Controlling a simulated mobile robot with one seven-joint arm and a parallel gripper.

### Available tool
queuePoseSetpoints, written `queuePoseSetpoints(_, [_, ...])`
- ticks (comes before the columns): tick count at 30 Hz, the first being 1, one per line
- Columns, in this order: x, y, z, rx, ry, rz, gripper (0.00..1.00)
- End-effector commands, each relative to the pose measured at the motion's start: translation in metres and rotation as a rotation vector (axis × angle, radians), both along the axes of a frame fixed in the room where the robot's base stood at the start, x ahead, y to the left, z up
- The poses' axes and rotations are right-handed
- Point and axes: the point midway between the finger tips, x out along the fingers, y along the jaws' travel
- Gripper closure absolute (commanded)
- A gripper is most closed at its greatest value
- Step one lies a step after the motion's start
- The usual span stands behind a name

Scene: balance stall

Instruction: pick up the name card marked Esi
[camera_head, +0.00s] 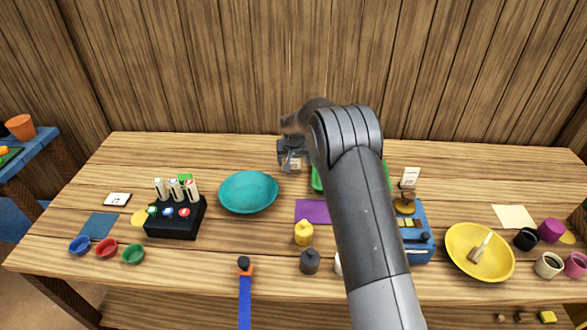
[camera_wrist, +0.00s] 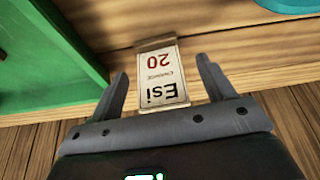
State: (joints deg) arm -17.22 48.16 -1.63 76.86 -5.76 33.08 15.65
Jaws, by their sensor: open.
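The name card marked Esi (camera_wrist: 162,78) is pale, with black and red print and a "20", and appears upside down in the wrist view. My gripper (camera_wrist: 164,68) is open, with one finger on each side of the card and a visible gap to each. In the head view my gripper (camera_head: 292,157) is over the back of the table, between the teal bowl and the green container. A small pale patch there seems to be the card, mostly hidden by the gripper.
A green container (camera_wrist: 45,60) stands close beside the card; it is partly behind my arm in the head view (camera_head: 316,180). The teal bowl (camera_head: 249,207) is left of my gripper. Another card (camera_head: 410,177) stands to the right. The back left of the table is clear.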

Motion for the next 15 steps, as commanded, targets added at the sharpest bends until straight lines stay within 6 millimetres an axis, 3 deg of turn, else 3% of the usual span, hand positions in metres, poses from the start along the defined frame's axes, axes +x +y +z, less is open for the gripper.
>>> queuePoseSetpoints(5, [0.008,0.001,-0.023,0.000,0.000,0.000,0.25])
queuePoseSetpoints(12, [0.010,0.001,-0.025,0.000,-0.001,0.000,0.25])
queuePoseSetpoints(15, [0.010,0.001,-0.025,0.000,-0.001,0.000,0.33])
